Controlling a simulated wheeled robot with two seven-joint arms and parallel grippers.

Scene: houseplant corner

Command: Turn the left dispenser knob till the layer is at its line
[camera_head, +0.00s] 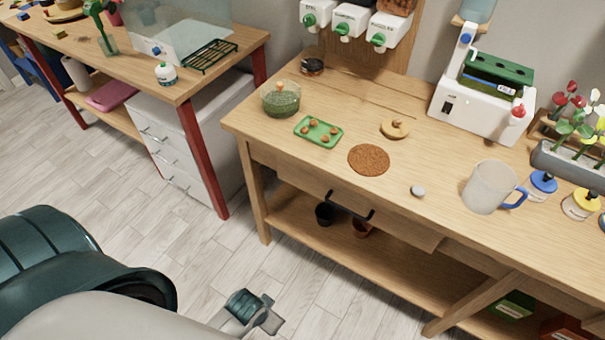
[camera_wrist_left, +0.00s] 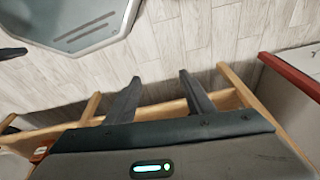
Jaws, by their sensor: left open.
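The left dispenser (camera_head: 319,8) is a white box on the wooden back panel, the leftmost of three, cut off by the top edge. Its green knob (camera_head: 309,20) faces the front. A round glass bowl (camera_head: 281,98) with green contents stands on the bench below it, to the left. No line or layer level can be made out. My left gripper (camera_head: 258,312) is low over the floor in front of the bench, far from the knob. In the left wrist view its two fingers (camera_wrist_left: 160,82) are apart with nothing between them. My right gripper is not in view.
The bench (camera_head: 300,158) bears a green tray (camera_head: 319,131), a cork mat (camera_head: 369,160), a jug (camera_head: 487,187) and a white machine (camera_head: 483,100). A second table (camera_head: 165,78) stands left. The floor between is clear.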

